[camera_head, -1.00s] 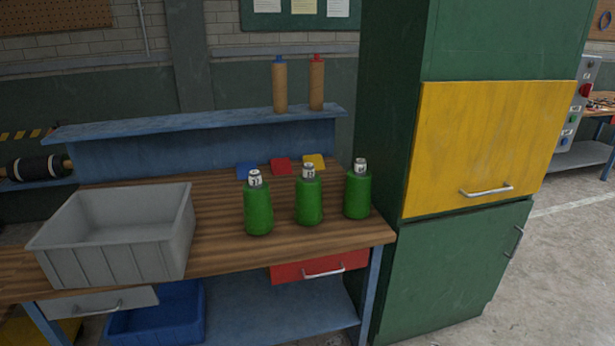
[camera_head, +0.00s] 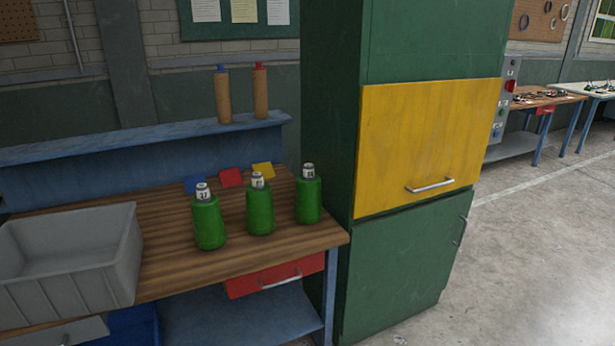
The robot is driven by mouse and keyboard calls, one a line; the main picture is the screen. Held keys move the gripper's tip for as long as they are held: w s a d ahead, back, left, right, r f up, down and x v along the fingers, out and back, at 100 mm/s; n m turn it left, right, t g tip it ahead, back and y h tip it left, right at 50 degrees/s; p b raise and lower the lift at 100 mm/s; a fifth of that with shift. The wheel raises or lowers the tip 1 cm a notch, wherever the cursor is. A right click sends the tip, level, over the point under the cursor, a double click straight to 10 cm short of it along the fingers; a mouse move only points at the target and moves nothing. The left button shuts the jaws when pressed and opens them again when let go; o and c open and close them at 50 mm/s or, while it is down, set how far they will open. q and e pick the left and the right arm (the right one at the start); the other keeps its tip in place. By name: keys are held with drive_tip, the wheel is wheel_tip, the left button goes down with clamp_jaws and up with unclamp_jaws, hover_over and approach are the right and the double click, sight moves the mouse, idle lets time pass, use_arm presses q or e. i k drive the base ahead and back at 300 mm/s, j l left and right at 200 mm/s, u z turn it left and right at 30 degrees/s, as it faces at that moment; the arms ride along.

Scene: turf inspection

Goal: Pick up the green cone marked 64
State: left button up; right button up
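The left cone (camera_head: 209,223), the middle cone (camera_head: 260,210) and the right cone (camera_head: 309,200) look alike. The printed numbers are too small to read surely, so I cannot tell which is marked 64. Neither of my grippers shows in the head view.
A grey bin (camera_head: 70,270) stands on the bench (camera_head: 165,245) at the left. Blue, red and yellow squares lie behind the cones. A tall green cabinet (camera_head: 400,265) with a yellow door (camera_head: 425,150) borders the bench's right end.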

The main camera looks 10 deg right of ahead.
sight(309, 205)
drive_tip(key=i+u, duration=0.1)
drive_tip(key=i, duration=0.5)
drive_tip(key=i+l, duration=0.15)
drive_tip(key=i, duration=0.4)
drive_tip(key=i+u, duration=0.15)
drive_tip(key=i, duration=0.45)
drive_tip(key=l, duration=0.1)
